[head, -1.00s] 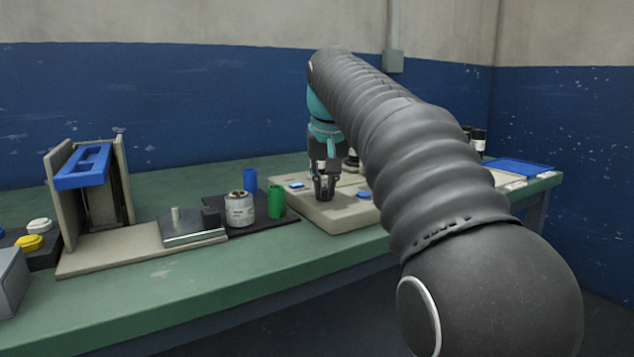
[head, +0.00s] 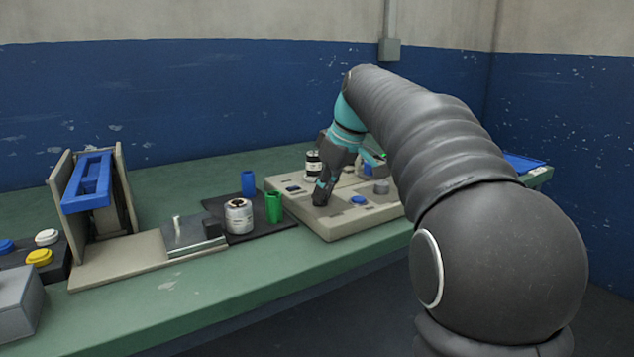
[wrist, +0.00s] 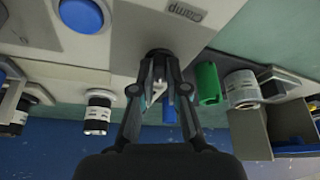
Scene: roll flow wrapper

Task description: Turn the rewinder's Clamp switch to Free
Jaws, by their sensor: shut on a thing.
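The rewinder's beige panel (head: 345,224) lies at the right part of the bench. My gripper (head: 320,200) is at its left part, tilted, with its wrist leaning up to the right. In the wrist view my gripper (wrist: 158,62) is shut on the dark Clamp switch (wrist: 158,52), with the fingertips at the panel face.
A blue button (head: 358,200) and a grey knob (head: 381,187) are right of my gripper on the panel. A green cup (head: 273,207), a blue cup (head: 248,183) and a labelled canister (head: 239,216) stand close at left. A black-and-white bottle (head: 313,166) stands behind.

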